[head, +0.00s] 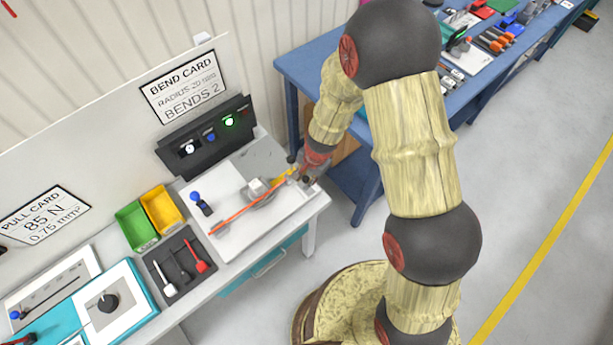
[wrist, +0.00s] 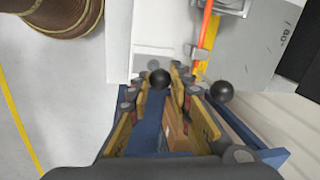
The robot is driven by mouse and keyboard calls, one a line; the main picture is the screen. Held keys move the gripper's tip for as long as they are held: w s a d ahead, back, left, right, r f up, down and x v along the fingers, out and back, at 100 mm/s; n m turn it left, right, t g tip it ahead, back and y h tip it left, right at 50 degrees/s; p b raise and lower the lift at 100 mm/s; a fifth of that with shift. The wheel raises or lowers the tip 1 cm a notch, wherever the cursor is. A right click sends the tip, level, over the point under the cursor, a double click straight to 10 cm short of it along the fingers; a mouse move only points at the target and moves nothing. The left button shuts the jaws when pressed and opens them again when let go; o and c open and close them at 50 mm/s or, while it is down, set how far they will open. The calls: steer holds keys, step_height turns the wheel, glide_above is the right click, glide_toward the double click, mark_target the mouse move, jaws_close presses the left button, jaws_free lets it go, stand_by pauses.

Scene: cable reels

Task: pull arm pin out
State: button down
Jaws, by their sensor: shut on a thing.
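My gripper (wrist: 160,79) is shut on a black ball knob, which looks like the head of the arm pin (wrist: 160,78). The pin's shaft is hidden. In the head view my gripper (head: 303,175) is at the right end of the bending board (head: 225,203). The bending arm (head: 250,211), orange with a yellow end, lies slantwise across the board; it also shows in the wrist view (wrist: 206,32). A second black ball (wrist: 221,91) sits just right of my fingers, apart from the held one. I cannot tell whether the pin is seated in its hole.
A black panel (head: 180,163) with a lit green lamp stands behind the board. Green and yellow bins (head: 137,224) and a tool tray (head: 165,247) are to the left. A blue table (head: 300,62) with tools stands behind my arm. The floor (head: 510,190) to the right is clear.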

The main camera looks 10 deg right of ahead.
steer(key=shift+w+r, duration=0.2)
steer(key=c, duration=2)
jaws_free()
steer(key=o, duration=0.4)
steer(key=shift+s, duration=0.15)
steer(key=r, duration=0.4)
steer(key=s+d+r, duration=0.1)
steer(key=r, duration=0.6)
steer(key=shift+s+d+r, duration=0.35)
